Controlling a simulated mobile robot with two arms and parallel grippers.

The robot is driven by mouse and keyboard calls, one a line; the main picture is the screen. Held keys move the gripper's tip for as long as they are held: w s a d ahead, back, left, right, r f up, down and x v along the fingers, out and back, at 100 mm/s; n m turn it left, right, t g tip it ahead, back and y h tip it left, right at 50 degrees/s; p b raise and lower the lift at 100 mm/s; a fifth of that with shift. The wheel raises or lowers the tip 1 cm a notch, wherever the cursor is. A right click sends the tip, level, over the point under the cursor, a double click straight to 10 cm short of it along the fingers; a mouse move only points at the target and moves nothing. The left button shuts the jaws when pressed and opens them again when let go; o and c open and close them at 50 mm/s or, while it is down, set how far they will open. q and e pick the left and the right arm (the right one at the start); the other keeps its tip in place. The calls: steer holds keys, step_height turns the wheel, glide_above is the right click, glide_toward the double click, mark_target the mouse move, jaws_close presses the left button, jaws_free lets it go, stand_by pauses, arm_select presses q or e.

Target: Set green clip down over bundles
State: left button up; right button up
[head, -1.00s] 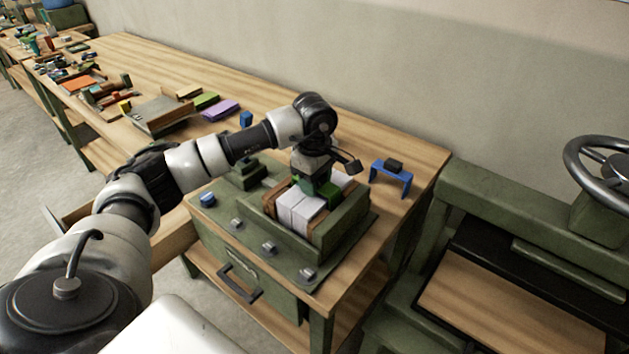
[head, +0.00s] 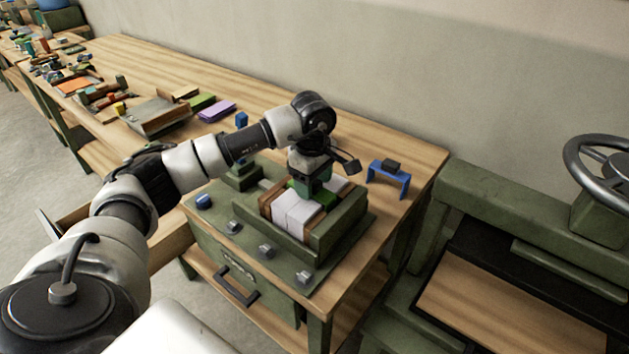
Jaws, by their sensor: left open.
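The green clip (head: 299,187) lies across the white bundles (head: 296,212), which sit in a green box-like fixture (head: 345,222) on the wooden bench. My left gripper (head: 312,186) is right over the clip, pointing down, with its jaws open. The gripper hides part of the clip, so I cannot tell whether the fingers still touch it. Brown boards stand along the sides of the bundles. My right gripper is not in view.
A blue bridge-shaped stand (head: 388,177) with a dark block on it stands right of the fixture. Blue and grey knobs line the front of the green base plate. Purple (head: 217,111) and green blocks lie further back left. A press with a handwheel (head: 607,165) is at right.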

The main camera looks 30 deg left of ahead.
arm_select(q)
step_height(320, 180, up, 9)
steer(key=shift+s+r+b, duration=0.15)
steer(key=shift+r+b, duration=0.05)
steer(key=shift+b, duration=0.75)
steer(key=shift+r, duration=0.7)
